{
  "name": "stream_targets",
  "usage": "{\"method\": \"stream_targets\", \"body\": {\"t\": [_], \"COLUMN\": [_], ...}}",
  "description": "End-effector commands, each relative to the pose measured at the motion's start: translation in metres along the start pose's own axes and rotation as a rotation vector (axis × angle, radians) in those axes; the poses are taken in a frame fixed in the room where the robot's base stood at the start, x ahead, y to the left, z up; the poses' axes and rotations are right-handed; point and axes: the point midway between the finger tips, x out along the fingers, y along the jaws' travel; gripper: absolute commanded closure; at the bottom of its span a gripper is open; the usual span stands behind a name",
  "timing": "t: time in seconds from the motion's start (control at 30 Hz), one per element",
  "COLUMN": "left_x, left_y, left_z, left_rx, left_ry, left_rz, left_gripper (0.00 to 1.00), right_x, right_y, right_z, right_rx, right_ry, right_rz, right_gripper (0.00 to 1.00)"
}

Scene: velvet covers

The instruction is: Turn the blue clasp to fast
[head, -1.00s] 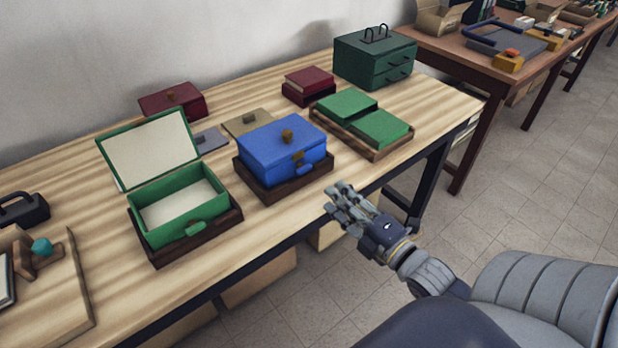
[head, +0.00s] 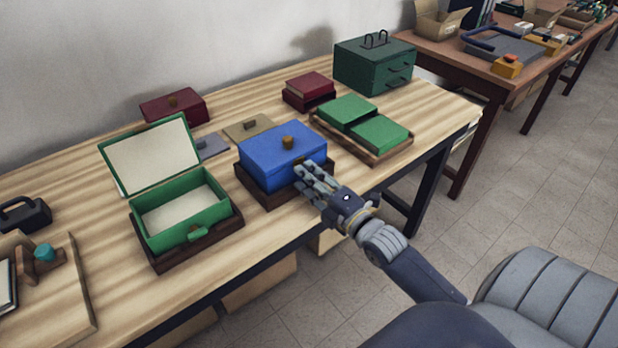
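The blue box (head: 275,150) stands shut in a dark wooden tray (head: 262,194) on the table, with a brown knob on its lid. My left gripper is not in view.
An open green box (head: 182,208) stands in its tray to the left. A tray with two green lidded boxes (head: 381,132) is to the right. Red boxes (head: 309,91) and a dark green drawer cabinet (head: 374,66) stand behind.

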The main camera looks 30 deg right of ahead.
Motion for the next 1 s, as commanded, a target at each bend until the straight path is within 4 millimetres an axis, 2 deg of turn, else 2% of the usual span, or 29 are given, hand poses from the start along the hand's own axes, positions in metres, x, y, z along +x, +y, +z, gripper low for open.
{"method": "stream_targets", "body": {"t": [0.3, 0.43, 0.77, 1.0], "left_x": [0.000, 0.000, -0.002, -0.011], "left_y": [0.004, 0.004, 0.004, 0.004], "left_z": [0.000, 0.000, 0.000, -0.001], "left_rx": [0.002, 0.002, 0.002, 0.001], "left_ry": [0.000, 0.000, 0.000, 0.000], "left_rz": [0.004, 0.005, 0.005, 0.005], "left_gripper": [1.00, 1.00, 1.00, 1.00], "right_x": [0.002, 0.001, 0.001, 0.001], "right_y": [0.000, 0.000, 0.000, 0.002], "right_z": [0.000, 0.000, 0.000, 0.000], "right_rx": [0.000, 0.001, 0.011, 0.095], "right_ry": [0.000, 0.000, 0.000, 0.000], "right_rz": [-0.001, -0.001, -0.002, -0.002], "right_gripper": [0.71, 1.00, 1.00, 1.00]}}
